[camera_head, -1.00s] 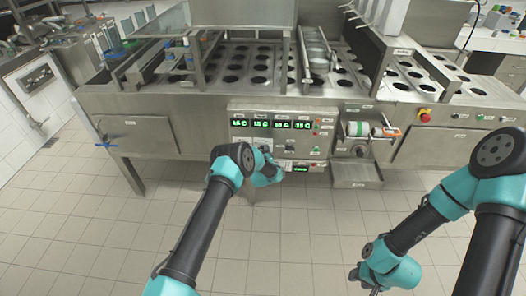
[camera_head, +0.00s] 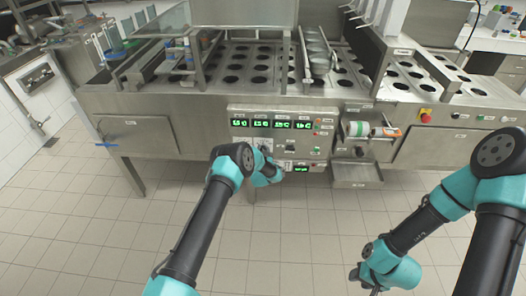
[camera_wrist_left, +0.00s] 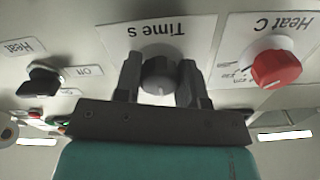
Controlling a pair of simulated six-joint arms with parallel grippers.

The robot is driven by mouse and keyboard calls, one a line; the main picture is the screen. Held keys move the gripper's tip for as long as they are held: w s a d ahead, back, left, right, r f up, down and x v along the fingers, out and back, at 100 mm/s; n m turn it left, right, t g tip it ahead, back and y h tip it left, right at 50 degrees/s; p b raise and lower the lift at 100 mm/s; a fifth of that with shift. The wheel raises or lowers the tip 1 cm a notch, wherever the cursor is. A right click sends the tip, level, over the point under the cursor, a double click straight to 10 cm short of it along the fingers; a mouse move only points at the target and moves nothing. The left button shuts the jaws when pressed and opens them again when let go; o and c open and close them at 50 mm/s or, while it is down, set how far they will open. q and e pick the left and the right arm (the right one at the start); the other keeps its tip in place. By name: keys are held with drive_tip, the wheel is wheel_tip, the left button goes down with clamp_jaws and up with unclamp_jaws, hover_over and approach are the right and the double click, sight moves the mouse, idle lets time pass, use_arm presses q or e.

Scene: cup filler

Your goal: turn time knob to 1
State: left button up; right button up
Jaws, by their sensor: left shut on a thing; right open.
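The time knob (camera_wrist_left: 158,75) is a dark round knob below the "Time s" label (camera_wrist_left: 155,30), which appears upside down in the left wrist view. My left gripper (camera_wrist_left: 160,82) is shut on this knob, with one finger on each side of it. In the head view my left gripper (camera_head: 265,160) is at the control panel, and my own arm hides the knob there. The number that the knob points to cannot be read. My right gripper (camera_head: 372,286) is open, low at the right, away from the machine.
The control panel (camera_head: 310,142) has several green displays. In the left wrist view a red heat knob (camera_wrist_left: 275,69) is at the right and a black heat switch (camera_wrist_left: 40,80) at the left. A metal tray (camera_head: 357,172) juts out right of the panel. The floor between my arms is clear.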

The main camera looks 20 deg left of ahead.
use_arm(q)
drive_tip(key=shift+m, duration=0.6)
drive_tip(key=o, duration=0.9)
drive_tip(key=shift+s, duration=0.15)
drive_tip(key=v, duration=1.7)
drive_tip(key=shift+s, duration=0.1)
